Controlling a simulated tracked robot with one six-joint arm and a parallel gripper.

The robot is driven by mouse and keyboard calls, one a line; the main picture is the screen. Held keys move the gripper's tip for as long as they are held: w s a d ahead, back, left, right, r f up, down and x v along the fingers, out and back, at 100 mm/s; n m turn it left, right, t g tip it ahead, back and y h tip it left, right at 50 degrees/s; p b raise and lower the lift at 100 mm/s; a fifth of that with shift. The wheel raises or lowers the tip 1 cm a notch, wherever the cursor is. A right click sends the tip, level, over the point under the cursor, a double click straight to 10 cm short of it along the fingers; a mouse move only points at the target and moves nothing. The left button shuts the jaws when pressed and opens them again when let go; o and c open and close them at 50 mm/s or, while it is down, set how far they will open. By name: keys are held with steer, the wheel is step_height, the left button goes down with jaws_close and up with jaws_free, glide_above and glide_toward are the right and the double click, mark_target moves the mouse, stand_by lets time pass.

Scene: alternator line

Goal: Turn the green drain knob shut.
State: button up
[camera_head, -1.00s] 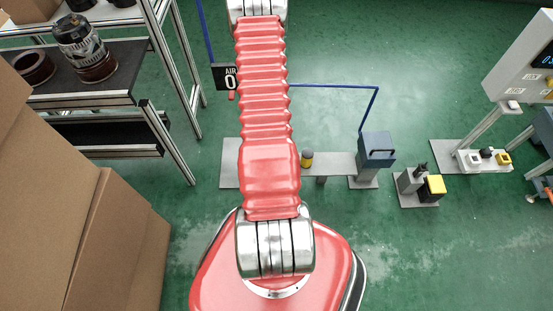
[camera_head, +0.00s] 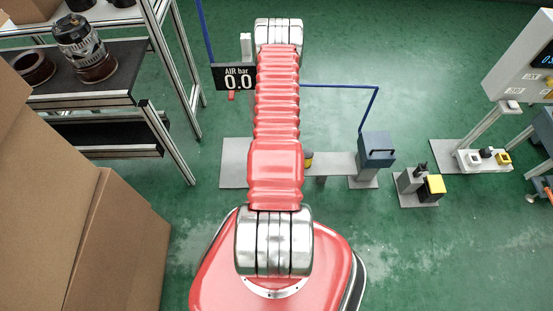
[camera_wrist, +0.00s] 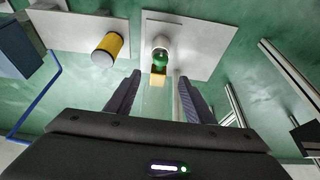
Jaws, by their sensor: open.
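The green drain knob (camera_wrist: 159,59) shows in the wrist view, in front of a pale round fitting on a light grey plate (camera_wrist: 190,30). A brass-coloured block (camera_wrist: 157,78) sits just below the knob in the picture. My gripper (camera_wrist: 157,88) is open, one dark finger to each side, with nothing between its jaws. The knob lies beyond the fingertips, roughly centred between them, and seems apart from both. In the head view my red arm hides the knob, and my gripper does not show.
A blue-grey box (camera_head: 377,150) with a blue pipe stands to the right. An AIR bar display (camera_head: 236,78) reads 0.0. Shelving (camera_head: 165,100) and cardboard boxes (camera_head: 110,240) are at left.

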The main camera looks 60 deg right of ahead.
steer(key=x, duration=1.3)
steer(key=shift+f, duration=0.4)
steer(key=shift+w+d, duration=0.1)
steer(key=shift+c, duration=0.3)
